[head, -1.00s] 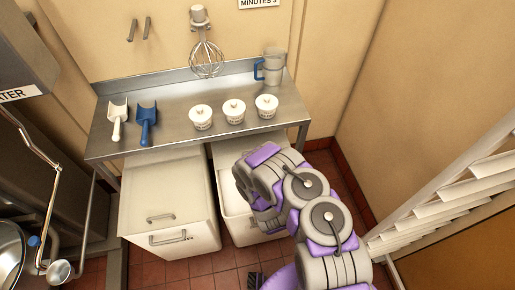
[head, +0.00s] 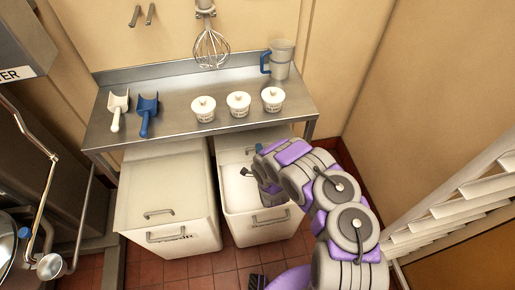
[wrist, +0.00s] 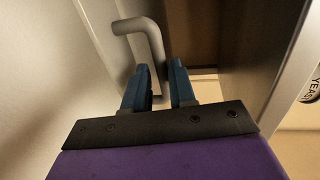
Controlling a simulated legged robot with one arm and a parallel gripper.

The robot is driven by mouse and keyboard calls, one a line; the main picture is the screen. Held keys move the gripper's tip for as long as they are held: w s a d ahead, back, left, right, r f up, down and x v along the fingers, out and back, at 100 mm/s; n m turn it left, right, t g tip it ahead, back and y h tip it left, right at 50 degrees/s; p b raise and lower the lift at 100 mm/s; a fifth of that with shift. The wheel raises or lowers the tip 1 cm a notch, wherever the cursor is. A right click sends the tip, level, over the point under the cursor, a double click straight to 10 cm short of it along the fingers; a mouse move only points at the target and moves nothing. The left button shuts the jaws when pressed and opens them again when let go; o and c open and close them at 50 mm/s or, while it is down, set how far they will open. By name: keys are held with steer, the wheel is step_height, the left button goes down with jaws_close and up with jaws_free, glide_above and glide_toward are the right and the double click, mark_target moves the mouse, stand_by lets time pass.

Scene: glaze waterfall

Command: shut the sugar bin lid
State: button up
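The right-hand bin (head: 268,231) under the steel table stands open at the front, with a pale interior; its label is too small to read. Its lid (head: 232,143) appears slid back under the table, with a small handle. My gripper (head: 246,171) is over the bin's opening, partly hidden by my arm. In the wrist view, the two dark blue fingers of my gripper (wrist: 158,85) are apart. A grey bent bar handle (wrist: 142,27) on a pale panel lies just beyond them, its end running down toward the gap. I cannot tell whether they touch.
A closed bin (head: 165,200) stands close on the left. The steel table (head: 180,145) above holds scoops, three lidded tubs (head: 238,104) and a jug (head: 282,60). A white slatted fixture (head: 460,205) is at right. Red tile floor shows in front.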

steer(key=shift+b+x, duration=0.7)
steer(key=shift+x, duration=1.6)
steer(key=shift+c, duration=0.3)
steer(key=shift+c, duration=1.3)
steer(key=shift+d, duration=0.15)
